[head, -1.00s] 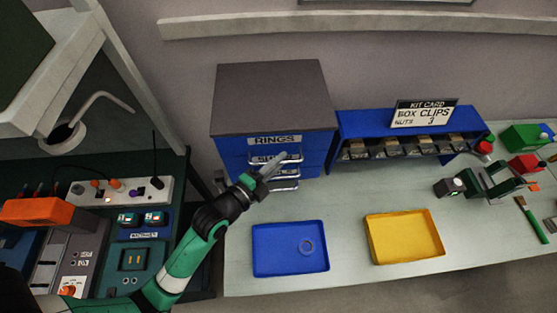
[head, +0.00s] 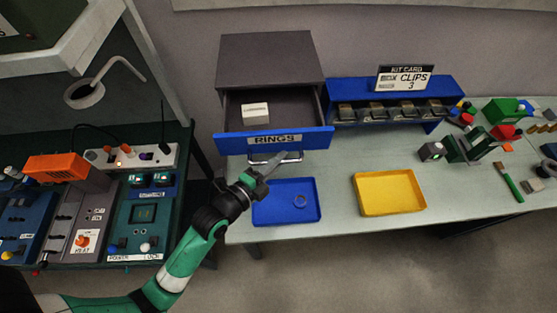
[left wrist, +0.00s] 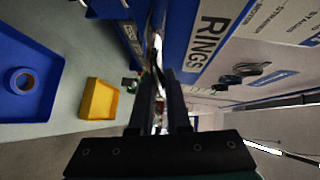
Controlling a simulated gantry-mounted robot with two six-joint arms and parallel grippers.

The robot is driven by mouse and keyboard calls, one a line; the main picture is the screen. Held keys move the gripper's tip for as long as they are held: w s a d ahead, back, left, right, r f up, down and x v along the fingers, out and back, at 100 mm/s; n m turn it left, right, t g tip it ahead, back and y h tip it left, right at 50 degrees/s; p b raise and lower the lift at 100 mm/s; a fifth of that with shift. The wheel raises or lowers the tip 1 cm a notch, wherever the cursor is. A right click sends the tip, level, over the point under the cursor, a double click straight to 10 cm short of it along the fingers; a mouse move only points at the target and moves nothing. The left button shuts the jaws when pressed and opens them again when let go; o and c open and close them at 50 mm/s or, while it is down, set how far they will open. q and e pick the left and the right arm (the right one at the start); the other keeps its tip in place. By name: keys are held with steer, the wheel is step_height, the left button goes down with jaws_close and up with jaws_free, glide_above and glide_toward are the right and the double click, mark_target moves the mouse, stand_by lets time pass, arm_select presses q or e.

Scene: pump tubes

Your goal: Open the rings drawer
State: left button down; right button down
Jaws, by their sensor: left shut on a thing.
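The rings drawer (head: 232,145) is the blue-fronted drawer labelled RINGS in the grey-topped cabinet (head: 270,57). It stands pulled out, with its dark inside showing. In the left wrist view the RINGS label (left wrist: 207,35) shows beside the fingers (left wrist: 162,105). The handle is partly hidden by the gripper. My right gripper is not in view.
A blue bin rack (head: 345,110) with a kit card (head: 404,80) stands right of the cabinet.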

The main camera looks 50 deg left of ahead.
arm_select(q)
steer(key=shift+s+d, duration=0.3)
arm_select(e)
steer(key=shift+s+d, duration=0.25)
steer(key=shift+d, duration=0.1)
arm_select(q)
steer(key=c, duration=0.9)
jaws_free()
steer(key=s+d+r, duration=0.1)
steer(key=s, duration=1)
steer(key=shift+s+r+b, duration=0.2)
steer(key=shift+r+b, duration=0.1)
steer(key=shift+b, duration=0.1)
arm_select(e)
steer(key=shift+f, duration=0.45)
arm_select(q)
steer(key=shift+d, duration=0.1)
